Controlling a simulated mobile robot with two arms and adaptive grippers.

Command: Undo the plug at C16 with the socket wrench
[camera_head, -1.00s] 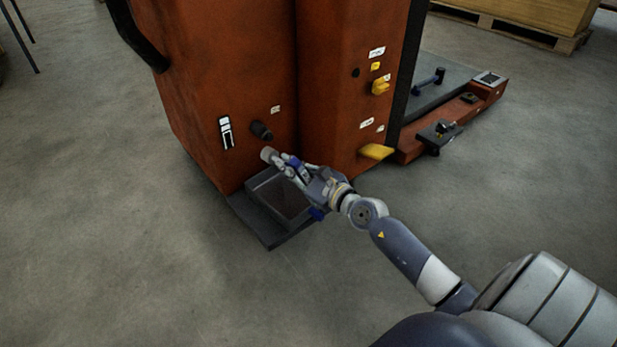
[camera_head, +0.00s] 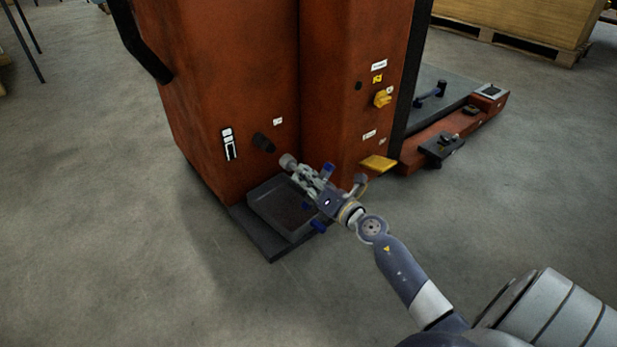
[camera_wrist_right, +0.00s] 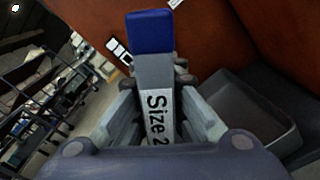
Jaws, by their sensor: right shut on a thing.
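The plug (camera_head: 263,142) is a dark, short cylinder sticking out of the orange machine's lower front, just left of the inner corner. A small white label (camera_head: 278,121) sits above and right of it, too small to read. My right gripper (camera_head: 308,180) is shut on the socket wrench. The wrench's pale round socket (camera_head: 288,161) points up-left at the plug, with a visible gap between them. In the right wrist view the wrench (camera_wrist_right: 156,95) is a grey bar with a blue end and a partly hidden "Size 2" label. My left gripper is not in view.
A grey drip tray (camera_head: 262,208) stands on a dark plate under the plug, below my right gripper. The orange machine (camera_head: 225,80) has yellow parts, including a flat spout (camera_head: 378,163) right of the gripper. Open floor lies left and in front.

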